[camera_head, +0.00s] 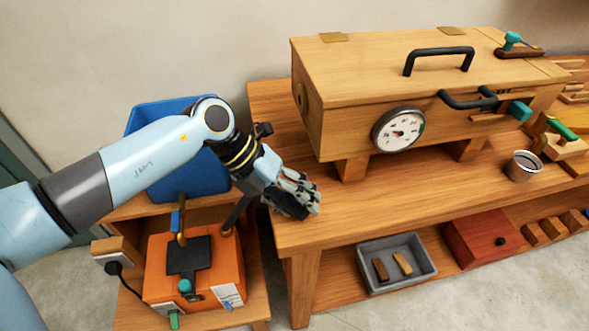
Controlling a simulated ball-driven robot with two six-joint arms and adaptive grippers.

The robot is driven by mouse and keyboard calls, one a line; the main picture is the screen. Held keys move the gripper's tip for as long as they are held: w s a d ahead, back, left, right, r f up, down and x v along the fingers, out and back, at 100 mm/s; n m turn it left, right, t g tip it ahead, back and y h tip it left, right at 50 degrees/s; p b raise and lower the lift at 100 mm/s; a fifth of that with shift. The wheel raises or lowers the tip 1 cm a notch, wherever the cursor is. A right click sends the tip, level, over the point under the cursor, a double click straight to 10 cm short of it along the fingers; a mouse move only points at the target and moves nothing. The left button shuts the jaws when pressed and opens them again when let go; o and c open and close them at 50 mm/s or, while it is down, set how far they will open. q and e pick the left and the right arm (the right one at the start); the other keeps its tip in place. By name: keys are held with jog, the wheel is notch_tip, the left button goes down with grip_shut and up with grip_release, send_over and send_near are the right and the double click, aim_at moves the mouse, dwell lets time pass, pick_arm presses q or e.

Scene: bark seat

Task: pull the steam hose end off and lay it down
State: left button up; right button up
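My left gripper (297,198) is above the left end of the wooden bench, in front of and below the steam box's left end. Its fingers look bunched around or beside a dark piece (286,205), which may be the hose end; I cannot tell whether they grip it. A dark hose-like tube (236,213) rises from the orange boiler (195,270) and passes out of sight behind the gripper. My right gripper is out of view.
A blue bin (195,178) stands behind my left arm. The box carries a dial (398,130) and black handles. A metal cup (523,166) stands on the bench (400,205) at right. The bench's front middle is clear. Below are a grey tray (397,282) and a red box (485,238).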

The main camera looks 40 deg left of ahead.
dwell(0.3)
pick_arm(q)
jog(key=shift+s+a+r, duration=0.15)
jog(key=shift+a, duration=0.1)
jog(key=v, duration=1.1)
jog(key=shift+r, duration=0.25)
